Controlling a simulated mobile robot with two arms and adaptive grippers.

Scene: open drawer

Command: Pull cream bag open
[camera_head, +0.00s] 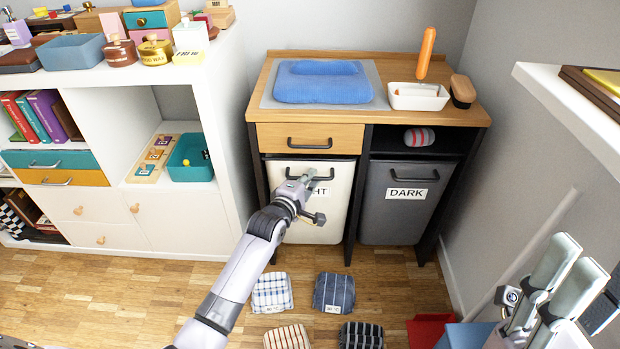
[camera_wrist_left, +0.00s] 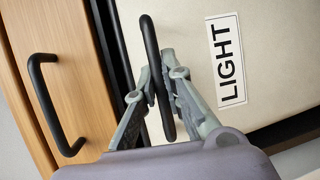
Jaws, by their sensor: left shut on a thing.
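The cream bag (camera_head: 336,214) hangs in the left bay of the wooden cabinet and looks closed. Its label reads LIGHT, partly hidden by my gripper in the head view. My left gripper (camera_head: 308,180) is at the bag's black handle. In the left wrist view the bag front (camera_wrist_left: 281,75) fills the right side, and the handle (camera_wrist_left: 151,45) runs between the fingers of the left gripper (camera_wrist_left: 158,85), which are shut on it. My right gripper (camera_head: 566,275) is at the lower right, away from the bag, with its two fingers apart and empty.
A dark grey bag (camera_head: 390,218) labelled DARK hangs to the right. A wooden drawer (camera_head: 308,139) with a black handle is above the cream bag. Folded cloths (camera_head: 334,292) lie on the floor in front. A white shelf unit (camera_head: 190,222) stands at left.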

